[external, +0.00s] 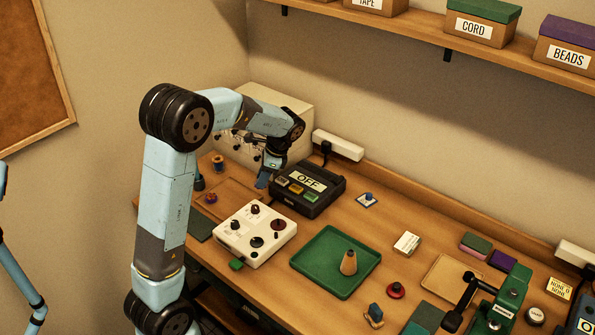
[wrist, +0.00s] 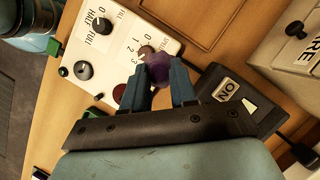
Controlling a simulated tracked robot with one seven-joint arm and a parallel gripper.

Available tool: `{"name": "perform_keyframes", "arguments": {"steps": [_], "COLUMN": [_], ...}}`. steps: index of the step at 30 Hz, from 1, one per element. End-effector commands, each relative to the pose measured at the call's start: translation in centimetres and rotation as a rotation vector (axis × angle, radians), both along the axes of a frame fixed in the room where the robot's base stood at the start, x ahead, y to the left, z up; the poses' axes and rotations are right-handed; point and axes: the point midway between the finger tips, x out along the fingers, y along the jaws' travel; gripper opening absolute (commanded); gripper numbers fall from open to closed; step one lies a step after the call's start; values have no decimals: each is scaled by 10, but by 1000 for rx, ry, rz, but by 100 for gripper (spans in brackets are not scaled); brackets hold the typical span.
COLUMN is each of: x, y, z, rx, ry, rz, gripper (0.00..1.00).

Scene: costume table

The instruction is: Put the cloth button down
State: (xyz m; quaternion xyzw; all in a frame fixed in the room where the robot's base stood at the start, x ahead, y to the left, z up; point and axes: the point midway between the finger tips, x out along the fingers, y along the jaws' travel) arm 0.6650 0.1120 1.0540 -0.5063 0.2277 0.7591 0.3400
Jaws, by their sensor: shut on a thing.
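My gripper (external: 264,179) is above the table, at the left end of the black box marked OFF. In the wrist view its two dark fingers (wrist: 160,78) are closed on a small, rounded purple thing, which I take as the cloth button (wrist: 158,66). The button sits between the fingertips, over the edge of the white control box as seen from the wrist. In the external view the button cannot be made out at the gripper.
The white control box (external: 254,234) with knobs and the black box (external: 323,200) stand close to the gripper. A green tray (external: 318,277) holding a tan cone (external: 348,263) is to the right. A shallow wooden tray (external: 232,190) lies left. Bare table shows around the blue-knobbed piece (external: 367,199).

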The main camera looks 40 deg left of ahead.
Motion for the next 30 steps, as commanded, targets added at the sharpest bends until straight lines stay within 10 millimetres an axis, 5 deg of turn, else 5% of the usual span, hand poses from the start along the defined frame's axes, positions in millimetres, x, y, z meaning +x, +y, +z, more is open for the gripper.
{"name": "perform_keyframes", "arguments": {"steps": [12, 21, 30], "x": [101, 138, 150], "y": [-147, -254, -295], "z": [-5, -9, -12], "rx": [0, -1, -1], "ry": [-1, -1, 0], "rz": [-731, -1160, -1313], "gripper": [0, 0, 0]}}
